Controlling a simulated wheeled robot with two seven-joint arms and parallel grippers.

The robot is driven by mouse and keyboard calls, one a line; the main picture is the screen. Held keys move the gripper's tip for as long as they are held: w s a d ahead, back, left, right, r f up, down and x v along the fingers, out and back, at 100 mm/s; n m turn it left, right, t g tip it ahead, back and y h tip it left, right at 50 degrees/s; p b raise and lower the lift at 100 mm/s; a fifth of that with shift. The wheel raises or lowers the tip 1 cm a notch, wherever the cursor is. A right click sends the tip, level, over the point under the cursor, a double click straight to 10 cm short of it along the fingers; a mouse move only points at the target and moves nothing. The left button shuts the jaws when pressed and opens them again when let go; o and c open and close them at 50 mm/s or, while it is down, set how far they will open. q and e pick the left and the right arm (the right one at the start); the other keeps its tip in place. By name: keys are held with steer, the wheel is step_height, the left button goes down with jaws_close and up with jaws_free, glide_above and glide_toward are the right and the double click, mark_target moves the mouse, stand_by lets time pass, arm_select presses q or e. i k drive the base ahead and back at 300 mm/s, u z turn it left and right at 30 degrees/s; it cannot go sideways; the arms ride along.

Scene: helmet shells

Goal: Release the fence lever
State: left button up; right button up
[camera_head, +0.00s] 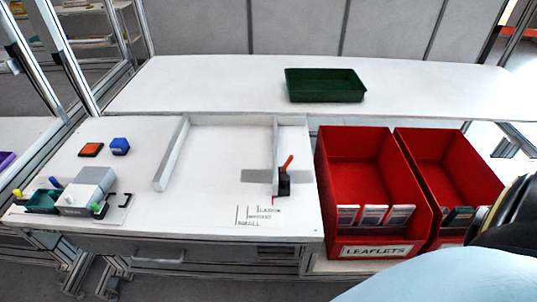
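The fence lever (287,164) is a red handle on a black base (284,183). It stands at the front end of the right-hand grey fence bar (275,150) on the white worktable (220,200). The handle tilts up and to the right. A flat grey strip (258,176) lies at the lever's foot. A second fence bar (172,155) stands to the left, and a low bar runs along the back between them. Neither gripper is in view.
Red bins (325,170) with leaflets stand right of the table. A green tray (325,85) sits on the back shelf. Orange (91,149) and blue (120,146) blocks and a grey device (88,190) are at left. A dark and pale-blue shape fills the lower right corner.

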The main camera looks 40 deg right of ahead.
mark_target(290, 159)
steer(key=k, duration=0.7)
steer(key=z, duration=0.7)
